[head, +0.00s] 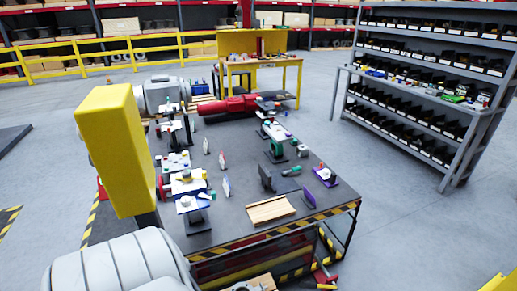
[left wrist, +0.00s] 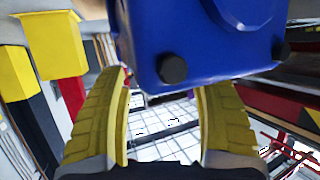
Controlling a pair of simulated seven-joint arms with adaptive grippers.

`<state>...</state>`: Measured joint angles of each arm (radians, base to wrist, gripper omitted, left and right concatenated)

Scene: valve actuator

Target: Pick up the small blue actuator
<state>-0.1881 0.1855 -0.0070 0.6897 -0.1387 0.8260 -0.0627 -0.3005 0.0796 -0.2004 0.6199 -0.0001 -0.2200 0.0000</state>
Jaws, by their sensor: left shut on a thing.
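The small blue actuator (left wrist: 205,40) fills the top middle of the left wrist view. Its near face is smooth blue, with dark round bolt heads at its lower edge. My left gripper (left wrist: 165,88) has its two yellow ridged fingers on either side of the actuator's lower part and is shut on it. The actuator's upper part is cut off by the frame edge. I cannot make out my left gripper or the held actuator in the head view. My right gripper is not in view.
A bin shelf (head: 420,85) stands at right. The floor between is clear.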

